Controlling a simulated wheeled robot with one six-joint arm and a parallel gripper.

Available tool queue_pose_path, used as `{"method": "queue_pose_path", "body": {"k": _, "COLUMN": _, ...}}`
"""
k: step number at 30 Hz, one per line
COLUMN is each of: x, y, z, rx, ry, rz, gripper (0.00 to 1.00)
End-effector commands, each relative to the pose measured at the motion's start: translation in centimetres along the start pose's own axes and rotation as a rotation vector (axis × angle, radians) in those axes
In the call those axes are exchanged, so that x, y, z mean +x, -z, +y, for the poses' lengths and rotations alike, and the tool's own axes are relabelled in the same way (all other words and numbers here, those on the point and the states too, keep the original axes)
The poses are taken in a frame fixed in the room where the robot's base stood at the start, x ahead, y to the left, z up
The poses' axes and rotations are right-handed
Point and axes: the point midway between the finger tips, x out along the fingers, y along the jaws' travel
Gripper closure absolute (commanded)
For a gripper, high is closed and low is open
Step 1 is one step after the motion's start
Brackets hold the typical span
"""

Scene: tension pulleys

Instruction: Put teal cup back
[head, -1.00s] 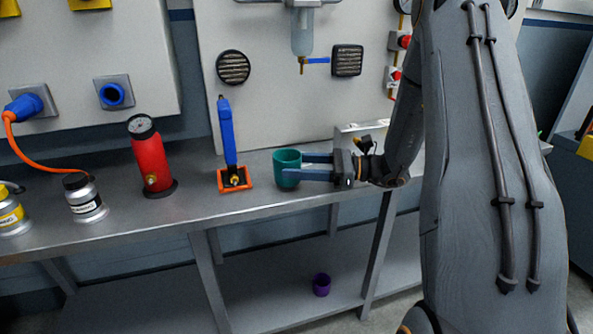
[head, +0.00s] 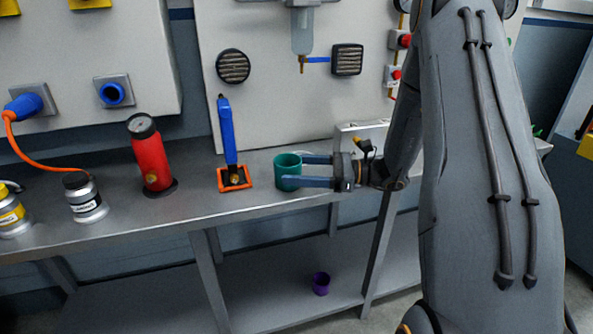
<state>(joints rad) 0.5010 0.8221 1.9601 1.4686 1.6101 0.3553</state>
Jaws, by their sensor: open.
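The teal cup (head: 286,172) stands upright on the metal bench top, right of the orange tray with the blue tool. My gripper (head: 304,171) reaches in from the right, with its two blue fingers apart. The finger tips are at the right side of the cup, one at the far side and one at the near side. Whether they touch the cup I cannot tell. My wrist and arm hide part of the bench to the right.
The metal bench (head: 130,216) also holds an orange tray (head: 236,187) with a blue tool (head: 228,135), a red cylinder with a gauge (head: 151,160) and a small labelled can (head: 86,202). A purple cup (head: 320,284) stands on the lower shelf. A panel rises behind.

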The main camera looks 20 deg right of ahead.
Motion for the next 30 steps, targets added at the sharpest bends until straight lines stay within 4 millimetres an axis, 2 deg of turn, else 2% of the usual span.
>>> {"method": "queue_pose_path", "body": {"k": 5, "x": -2.7, "y": 0.1, "z": -0.1, "rx": -0.001, "ry": 0.006, "rz": 0.001, "gripper": 0.28}}
{"method": "queue_pose_path", "body": {"k": 12, "x": -7.7, "y": 0.1, "z": -0.1, "rx": 0.000, "ry": 0.005, "rz": 0.001, "gripper": 0.28}}
{"method": "queue_pose_path", "body": {"k": 18, "x": -10.7, "y": 0.1, "z": -0.1, "rx": -0.001, "ry": 0.003, "rz": 0.001, "gripper": 0.28}}
{"method": "queue_pose_path", "body": {"k": 23, "x": -11.7, "y": 0.0, "z": 0.1, "rx": -0.002, "ry": -0.003, "rz": 0.004, "gripper": 0.28}}
{"method": "queue_pose_path", "body": {"k": 26, "x": -11.1, "y": -0.1, "z": 1.0, "rx": -0.016, "ry": -0.036, "rz": 0.042, "gripper": 0.28}}
{"method": "queue_pose_path", "body": {"k": 29, "x": -9.4, "y": 0.1, "z": 3.5, "rx": -0.053, "ry": -0.119, "rz": 0.137, "gripper": 0.28}}
{"method": "queue_pose_path", "body": {"k": 30, "x": -8.6, "y": 0.2, "z": 4.9, "rx": -0.077, "ry": -0.167, "rz": 0.191, "gripper": 0.28}}
